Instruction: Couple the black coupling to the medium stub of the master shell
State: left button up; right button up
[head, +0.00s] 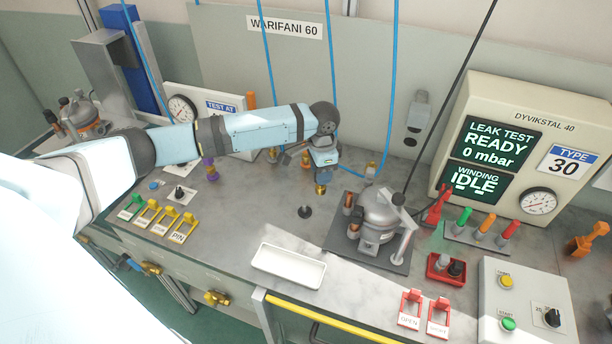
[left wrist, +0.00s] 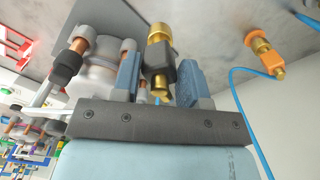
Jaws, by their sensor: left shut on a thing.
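My left gripper (head: 321,172) is shut on the black coupling, whose brass end (head: 321,189) points down above the bench. In the left wrist view, the black coupling (left wrist: 158,72) sits between the two blue fingers (left wrist: 158,85). The master shell (head: 380,212) is a grey compressor shell on a dark mat, to the right of and nearer than the gripper in the head view. Its copper stubs show on its left side (head: 349,203) and in the left wrist view (left wrist: 105,48). The coupling is apart from them. I cannot tell which stub is the medium one. My right gripper is out of view.
A white tray (head: 289,265) lies in front of the shell. A small black stand (head: 305,212) is left of it. Purple (head: 211,172) and orange (left wrist: 260,47) couplings stand behind, with blue hoses hanging nearby. The leak test panel (head: 497,150) reads READY, 0 mbar, and winding IDLE.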

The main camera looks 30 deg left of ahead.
pick_arm(q)
jog(key=w+d+r+m+p, duration=0.1)
jog(key=w+d+r+m, duration=0.1)
jog(key=d+r+m, duration=0.6)
jog(key=shift+w+r, duration=0.2)
jog(key=shift+r, duration=0.3)
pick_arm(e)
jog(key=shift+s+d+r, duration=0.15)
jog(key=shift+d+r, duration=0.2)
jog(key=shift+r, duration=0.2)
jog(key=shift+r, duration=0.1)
pick_arm(q)
notch_tip(320, 180, down, 5)
jog(key=shift+f, duration=0.5)
jog(key=shift+f, duration=0.2)
